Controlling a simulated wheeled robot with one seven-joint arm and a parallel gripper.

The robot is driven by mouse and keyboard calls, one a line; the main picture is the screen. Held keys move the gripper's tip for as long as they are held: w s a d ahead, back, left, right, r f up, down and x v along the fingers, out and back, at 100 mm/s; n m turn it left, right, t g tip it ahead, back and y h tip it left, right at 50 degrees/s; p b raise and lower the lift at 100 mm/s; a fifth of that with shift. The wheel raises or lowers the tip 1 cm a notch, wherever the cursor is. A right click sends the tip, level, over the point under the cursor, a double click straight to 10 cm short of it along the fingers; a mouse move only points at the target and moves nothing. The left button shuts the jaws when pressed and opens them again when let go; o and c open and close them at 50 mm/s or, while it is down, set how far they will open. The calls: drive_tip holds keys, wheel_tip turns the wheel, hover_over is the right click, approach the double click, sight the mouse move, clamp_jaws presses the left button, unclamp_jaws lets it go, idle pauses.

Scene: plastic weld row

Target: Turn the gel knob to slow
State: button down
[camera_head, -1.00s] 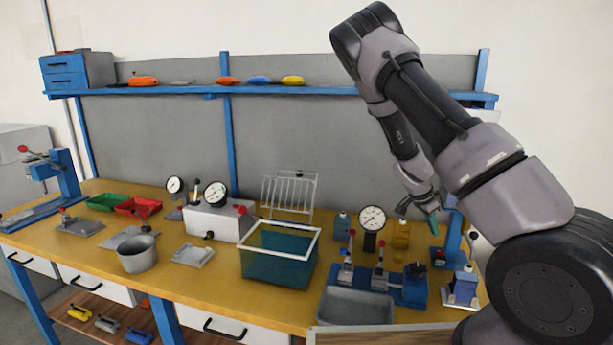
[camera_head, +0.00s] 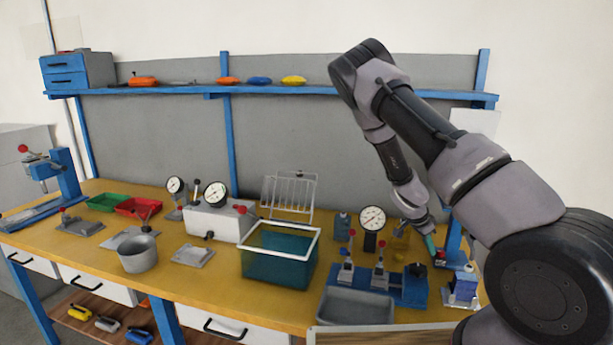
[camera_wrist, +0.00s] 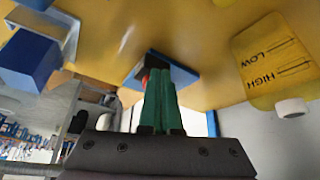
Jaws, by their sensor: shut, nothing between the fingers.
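My gripper (camera_head: 432,248) is at the right of the bench with its green fingers shut and empty, pointing down. In the wrist view its fingers (camera_wrist: 158,90) reach toward a blue plate (camera_wrist: 182,74) with a small dark and red part, partly hidden behind them. In the head view a black knob (camera_head: 417,270) stands on a blue fixture just left of and below the fingertips. I cannot tell whether this is the gel knob, and no "gel" or "slow" marking is readable. Contact with the fingers is not visible.
A yellow container (camera_wrist: 275,62) marked LOW and HIGH stands right in the wrist view. A dial gauge (camera_head: 372,218), red-tipped clamps (camera_head: 379,277) and a grey tray (camera_head: 357,306) crowd left of my gripper. A blue-and-white fixture (camera_head: 463,288) is to the right.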

drive_tip(key=shift+s+d, duration=0.1)
drive_tip(key=shift+d, duration=0.25)
idle(0.7)
drive_tip(key=shift+s, duration=0.5)
drive_tip(key=shift+s+d, duration=0.2)
drive_tip(key=shift+s, duration=0.1)
drive_tip(key=shift+a, duration=0.1)
drive_tip(key=shift+s+a, duration=0.15)
drive_tip(key=shift+a, duration=0.1)
drive_tip(key=shift+r, duration=0.2)
wheel_tip(320, 180, up, 6)
drive_tip(key=shift+f, duration=0.1)
idle(0.3)
